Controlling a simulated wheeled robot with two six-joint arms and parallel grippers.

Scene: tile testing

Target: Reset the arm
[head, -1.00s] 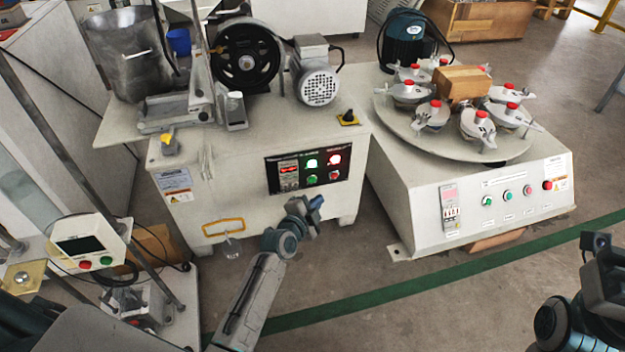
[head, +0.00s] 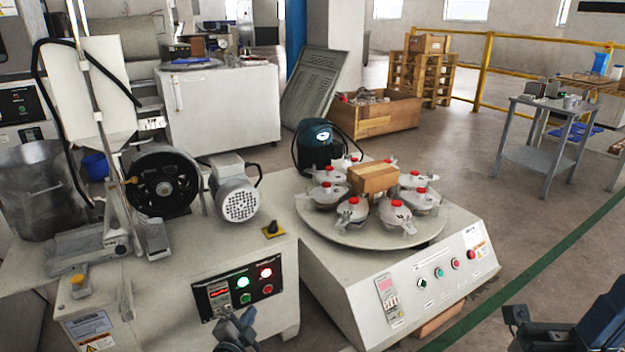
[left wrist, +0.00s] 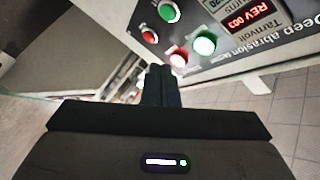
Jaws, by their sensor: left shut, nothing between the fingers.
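My left gripper (head: 237,326) shows at the bottom of the head view, in front of the left machine's control panel (head: 238,287). In the left wrist view its dark fingers (left wrist: 158,86) are together with nothing between them. The panel there shows lit red and green buttons (left wrist: 204,42) above and to the right of the fingertips. The fingertips look apart from the panel. My right gripper (head: 516,318) is at the lower right of the head view; its fingers are too unclear to read.
The left machine (head: 215,255) carries a black wheel and motor. Floor (head: 450,180) is open on the right, before a grey trolley (head: 535,160).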

